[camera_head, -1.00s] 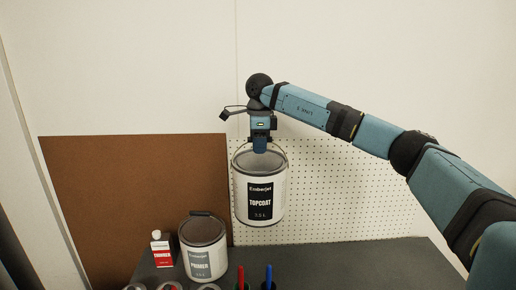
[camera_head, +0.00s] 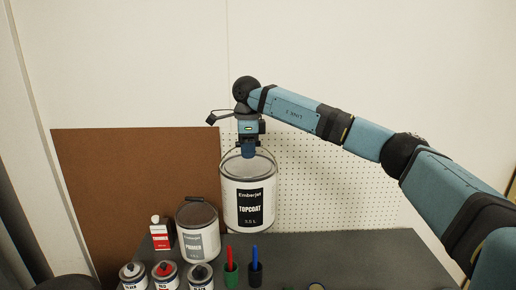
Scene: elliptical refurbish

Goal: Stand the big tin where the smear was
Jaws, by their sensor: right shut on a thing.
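No smear can be made out on the visible worktop. My left gripper is not in view.
Left of the tin stand a smaller PRIMER tin (camera_head: 198,232) and a red and white thinner bottle (camera_head: 161,234). The worktop's right side is largely clear.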

